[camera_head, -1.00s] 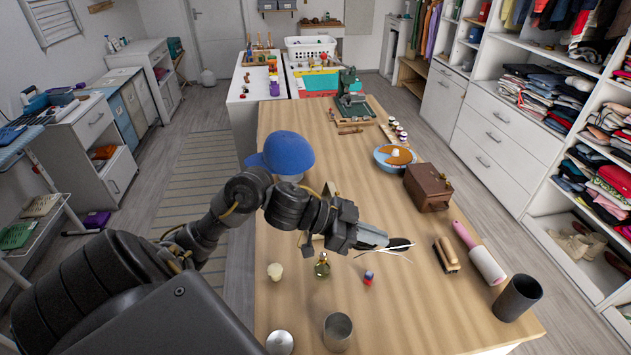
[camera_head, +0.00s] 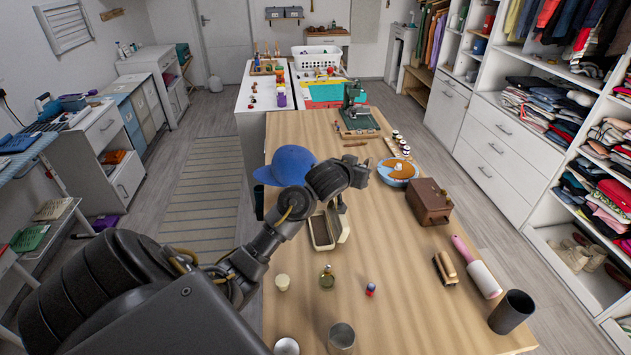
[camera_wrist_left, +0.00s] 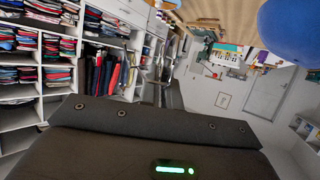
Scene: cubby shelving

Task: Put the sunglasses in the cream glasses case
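The cream glasses case (camera_head: 312,232) lies open on the wooden table in the head view, its dark inside facing up. Part of its far end is hidden by my left arm. I cannot make out the sunglasses in either current view. My right gripper is not in view.
A blue cap (camera_head: 292,163) stands left of my wrist. A brown box (camera_head: 429,202) and a patterned bowl (camera_head: 397,170) are to the right.

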